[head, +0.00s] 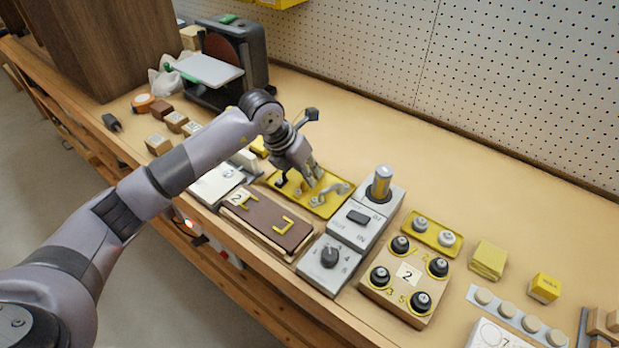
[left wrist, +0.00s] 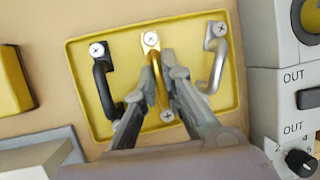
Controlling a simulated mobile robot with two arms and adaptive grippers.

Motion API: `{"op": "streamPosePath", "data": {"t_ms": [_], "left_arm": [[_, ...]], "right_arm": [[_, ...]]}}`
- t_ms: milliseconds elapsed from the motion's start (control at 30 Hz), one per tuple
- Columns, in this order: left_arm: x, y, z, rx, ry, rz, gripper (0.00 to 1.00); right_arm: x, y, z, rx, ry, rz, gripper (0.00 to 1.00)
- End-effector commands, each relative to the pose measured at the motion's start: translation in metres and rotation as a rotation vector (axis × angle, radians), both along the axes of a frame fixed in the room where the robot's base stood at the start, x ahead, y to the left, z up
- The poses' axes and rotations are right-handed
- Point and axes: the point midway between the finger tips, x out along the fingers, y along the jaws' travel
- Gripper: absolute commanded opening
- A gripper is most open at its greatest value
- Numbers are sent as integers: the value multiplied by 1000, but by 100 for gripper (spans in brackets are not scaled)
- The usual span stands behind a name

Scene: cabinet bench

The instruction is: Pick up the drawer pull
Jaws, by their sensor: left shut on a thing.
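Three drawer pulls are at the yellow tray (head: 322,208), which also shows in the left wrist view (left wrist: 82,50). The black pull (left wrist: 103,80) is at the left, the brass-coloured pull (left wrist: 153,62) in the middle and the silver pull (left wrist: 218,62) at the right. My left gripper (left wrist: 162,82) is shut on the brass pull, one finger on each side of its bar. In the head view my left gripper (head: 312,178) points down over the tray and hides the brass pull. I cannot tell whether that pull touches the tray. My right gripper is not in view.
A brown panel (head: 262,222) with yellow pull-shaped marks lies in front of the tray. A grey switch box (head: 350,235) stands close at its right, with a knob board (head: 408,290) beyond. A sander (head: 235,60) stands at the back left. The bench behind the tray is clear.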

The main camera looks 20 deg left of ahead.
Motion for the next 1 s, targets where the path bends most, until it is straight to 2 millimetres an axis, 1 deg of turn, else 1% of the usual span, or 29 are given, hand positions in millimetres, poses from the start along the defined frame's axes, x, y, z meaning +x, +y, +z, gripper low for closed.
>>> {"op": "streamPosePath", "data": {"t_ms": [167, 267, 367, 467, 567, 700, 800, 900, 1000], "left_arm": [[0, 0, 4, 0, -1, 0, 0], [1, 0, 12, -1, -4, 0, 0], [1, 0, 25, 0, -5, 0, 0], [2, 0, 46, -1, -7, 0, 0], [2, 0, 74, -1, -9, 0, 0], [1, 0, 116, -1, -8, -1, 0], [1, 0, 143, -2, -7, 0, 0], [1, 0, 166, -1, -5, 0, 0], [1, 0, 182, -1, -3, 1, 0]], "right_arm": [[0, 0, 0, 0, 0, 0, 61], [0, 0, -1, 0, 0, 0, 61], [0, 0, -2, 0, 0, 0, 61], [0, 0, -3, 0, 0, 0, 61], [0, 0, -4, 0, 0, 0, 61], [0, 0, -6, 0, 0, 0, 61], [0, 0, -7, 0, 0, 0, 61], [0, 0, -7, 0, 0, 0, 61], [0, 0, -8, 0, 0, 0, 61]]}}
